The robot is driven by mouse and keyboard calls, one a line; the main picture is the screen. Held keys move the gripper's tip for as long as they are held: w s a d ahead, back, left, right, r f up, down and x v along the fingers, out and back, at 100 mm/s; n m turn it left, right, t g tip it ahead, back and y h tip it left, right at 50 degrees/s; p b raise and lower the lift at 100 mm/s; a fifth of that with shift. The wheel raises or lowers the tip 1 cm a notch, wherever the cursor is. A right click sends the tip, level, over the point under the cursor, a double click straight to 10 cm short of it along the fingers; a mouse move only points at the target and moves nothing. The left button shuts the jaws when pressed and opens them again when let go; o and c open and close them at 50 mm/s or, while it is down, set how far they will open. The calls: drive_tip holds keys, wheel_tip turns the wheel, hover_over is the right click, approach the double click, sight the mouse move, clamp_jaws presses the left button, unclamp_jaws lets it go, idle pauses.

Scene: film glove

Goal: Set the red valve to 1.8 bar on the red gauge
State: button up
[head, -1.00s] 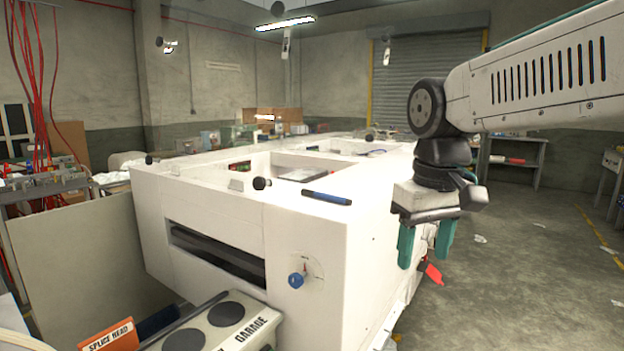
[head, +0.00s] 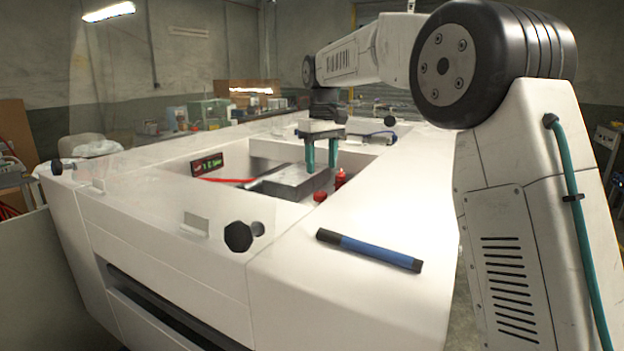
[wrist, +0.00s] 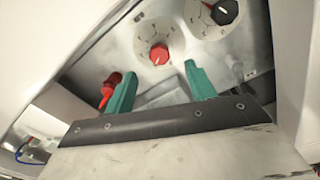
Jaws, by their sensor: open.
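In the wrist view a red knob (wrist: 161,54) sits on a round white dial with dark marks, just beyond and between my fingertips; I take it for the red valve. My gripper (head: 321,153) has teal fingers, hangs open over the recess in the white bench and holds nothing. It also shows in the wrist view (wrist: 161,70). A small dark panel (head: 207,164) with red and green marks stands at the recess's left side; I cannot read it or tell whether it is the red gauge.
A second dial has a black knob (wrist: 223,11). A red fitting (wrist: 111,88) is close by the left finger. Two small red parts, one nearer (head: 319,197), stand in the recess by a grey block (head: 290,182). A blue marker (head: 368,250) lies on the white bench (head: 210,290).

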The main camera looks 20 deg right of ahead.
sight(320, 193)
drive_tip(key=f, duration=0.4)
drive_tip(key=w+f, duration=0.1)
drive_tip(key=f, duration=0.1)
drive_tip(key=shift+f, duration=0.3)
drive_tip(key=shift+s+f, duration=0.1)
drive_tip(key=shift+f, duration=0.55)
drive_tip(key=c, duration=1)
